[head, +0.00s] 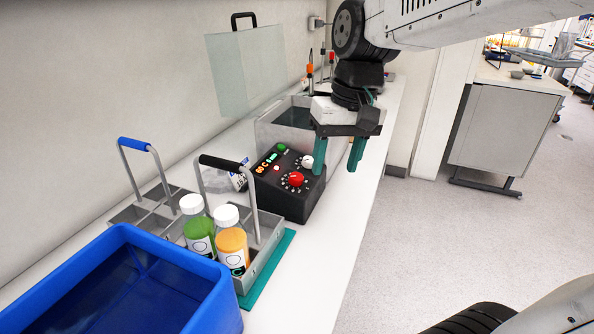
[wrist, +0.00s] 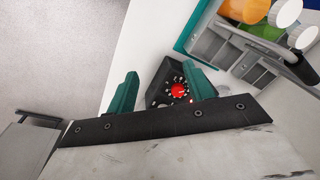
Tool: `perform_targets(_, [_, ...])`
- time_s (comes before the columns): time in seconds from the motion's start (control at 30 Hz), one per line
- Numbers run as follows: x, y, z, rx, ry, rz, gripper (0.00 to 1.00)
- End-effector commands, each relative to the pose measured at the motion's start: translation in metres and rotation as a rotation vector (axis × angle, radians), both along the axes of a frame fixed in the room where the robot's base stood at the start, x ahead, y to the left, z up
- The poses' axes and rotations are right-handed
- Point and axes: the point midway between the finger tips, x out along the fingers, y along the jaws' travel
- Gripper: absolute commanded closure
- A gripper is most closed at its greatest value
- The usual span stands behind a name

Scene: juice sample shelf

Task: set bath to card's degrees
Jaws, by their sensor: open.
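The bath is a grey metal tank (head: 267,134) on the white bench, with a black control box (head: 290,202) in front. The box carries a red dial (head: 296,179) ringed by white marks, a white knob (head: 307,161), a green button (head: 282,147) and lit characters too small to read. In the wrist view the red dial (wrist: 179,90) shows between the fingers, beyond them. My gripper (head: 338,160) is open and empty, above and to the right of the box, apart from it. I cannot make out a card with degrees for certain.
A grey caddy (head: 265,255) holds green and orange bottles with white caps; another with a blue handle (head: 134,143) stands behind. A blue bin (head: 212,308) is at the front left. A clear panel (head: 246,70) hangs on the wall. Floor lies right of the bench.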

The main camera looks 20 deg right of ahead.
Motion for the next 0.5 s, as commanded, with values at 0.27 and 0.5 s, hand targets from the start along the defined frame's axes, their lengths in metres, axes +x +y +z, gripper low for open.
perform_targets(0.27, [0.097, 0.001, -0.017, 0.075, 0.035, -0.064, 0.48])
perform_targets(0.5, [0.127, 0.0, -0.028, 0.099, 0.043, -0.087, 0.48])
